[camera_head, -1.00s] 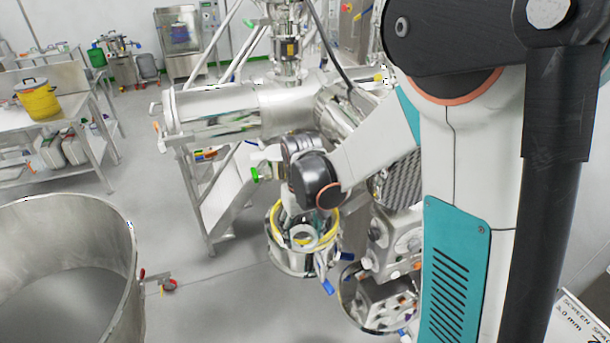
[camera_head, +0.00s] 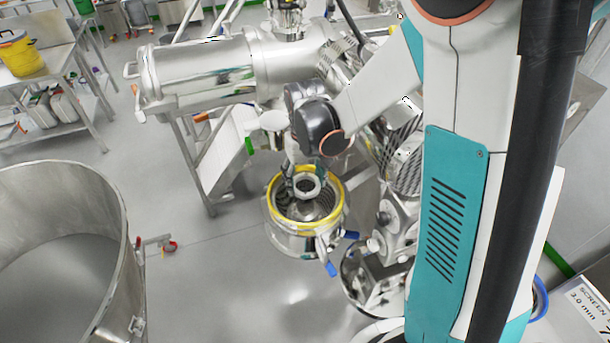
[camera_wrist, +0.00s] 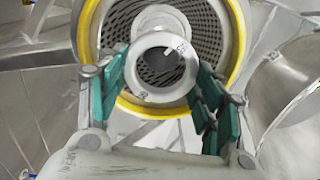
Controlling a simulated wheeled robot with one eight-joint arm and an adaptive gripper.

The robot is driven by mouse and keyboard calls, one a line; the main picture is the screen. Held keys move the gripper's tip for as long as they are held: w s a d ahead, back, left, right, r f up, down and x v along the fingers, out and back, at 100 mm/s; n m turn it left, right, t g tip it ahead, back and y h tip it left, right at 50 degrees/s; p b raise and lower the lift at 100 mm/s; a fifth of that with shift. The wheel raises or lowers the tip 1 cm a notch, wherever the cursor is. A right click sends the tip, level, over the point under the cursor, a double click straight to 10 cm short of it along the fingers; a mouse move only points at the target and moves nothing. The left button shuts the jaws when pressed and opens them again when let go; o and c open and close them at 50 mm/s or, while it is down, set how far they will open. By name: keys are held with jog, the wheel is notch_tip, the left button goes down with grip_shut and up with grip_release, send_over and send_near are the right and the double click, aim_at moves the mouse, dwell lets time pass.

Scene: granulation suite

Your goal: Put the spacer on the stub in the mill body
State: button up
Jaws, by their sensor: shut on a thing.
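The spacer, a pale metal ring (camera_wrist: 158,68), is between the green-padded fingers of my gripper (camera_wrist: 160,95) in the wrist view. My gripper is shut on it. The spacer (camera_head: 307,186) also shows in the head view, over the open mouth of the mill body (camera_head: 293,243). The mill body has a yellow rim (camera_wrist: 234,62) and a perforated screen (camera_wrist: 118,28) inside. A round pale metal part (camera_wrist: 160,20), perhaps the stub, shows behind the spacer inside the screen. The spacer partly covers it, and I cannot tell the gap between them.
A large open steel drum (camera_head: 60,250) stands at the left. A horizontal steel cylinder (camera_head: 200,70) lies behind the mill body. Blue-handled clamps (camera_head: 331,268) stick out from the mill body's side. Machine parts (camera_head: 375,275) stand close to its right.

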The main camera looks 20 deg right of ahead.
jog(key=shift+f+b, duration=0.65)
jog(key=shift+f, duration=0.7)
notch_tip(320, 180, down, 6)
jog(key=b, duration=0.6)
jog(key=shift+f, duration=0.25)
jog(key=shift+b, duration=0.35)
jog(key=o, duration=1.2)
notch_tip(320, 180, up, 12)
jog(key=shift+r, duration=0.1)
